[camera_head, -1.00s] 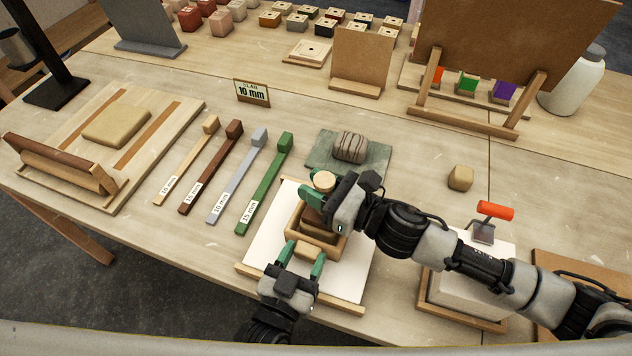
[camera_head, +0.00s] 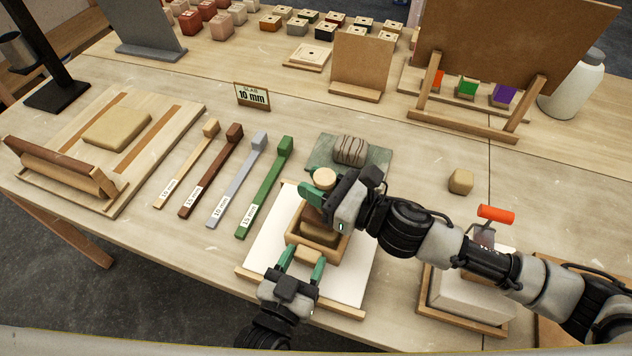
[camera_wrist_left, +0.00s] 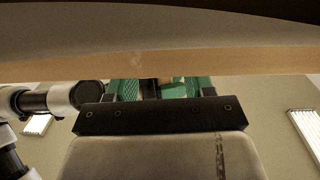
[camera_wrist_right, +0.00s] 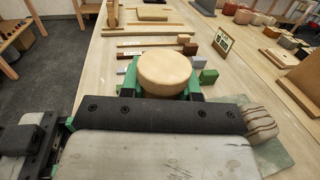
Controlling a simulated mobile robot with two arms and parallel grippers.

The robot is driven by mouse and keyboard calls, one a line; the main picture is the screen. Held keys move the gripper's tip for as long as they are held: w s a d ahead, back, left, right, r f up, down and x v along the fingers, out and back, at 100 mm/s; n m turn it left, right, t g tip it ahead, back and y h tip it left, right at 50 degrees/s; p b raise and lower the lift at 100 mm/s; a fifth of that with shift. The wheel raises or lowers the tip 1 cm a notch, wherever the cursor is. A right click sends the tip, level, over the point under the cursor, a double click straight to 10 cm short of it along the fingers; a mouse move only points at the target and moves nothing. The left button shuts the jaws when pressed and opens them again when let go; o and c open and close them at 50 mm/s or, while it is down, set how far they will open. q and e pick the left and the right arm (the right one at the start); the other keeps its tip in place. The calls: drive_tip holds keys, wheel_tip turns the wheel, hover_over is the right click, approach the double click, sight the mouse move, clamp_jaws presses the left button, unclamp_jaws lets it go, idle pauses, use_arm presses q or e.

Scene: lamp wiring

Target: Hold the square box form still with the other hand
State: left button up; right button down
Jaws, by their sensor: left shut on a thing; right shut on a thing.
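The square box form (camera_head: 294,239) is a wooden frame on a white board (camera_head: 262,250), with brown material (camera_head: 320,230) inside. My left gripper (camera_head: 301,264) is shut on the form's near side, its green fingers around a wooden part there. In the left wrist view the left fingers (camera_wrist_left: 152,89) are below a wide wooden edge. My right gripper (camera_head: 326,194) is shut on a tool with a round pale wooden knob (camera_head: 324,178), above the form. The knob also shows in the right wrist view (camera_wrist_right: 165,70). The tool's lower part is mostly hidden by the right gripper.
A striped block (camera_head: 350,150) on a green mat (camera_head: 378,158) lies just behind the form. Labelled sticks, such as the green one (camera_head: 264,195), lie to the left. A boxed white block (camera_head: 470,295) and a red-handled scraper (camera_head: 495,214) are to the right.

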drive_tip(key=shift+f, duration=0.1)
drive_tip(key=shift+f, duration=1)
drive_tip(key=shift+r, duration=1.15)
drive_tip(key=shift+f, duration=1.15)
drive_tip(key=shift+r, duration=0.1)
drive_tip(key=shift+r, duration=1.05)
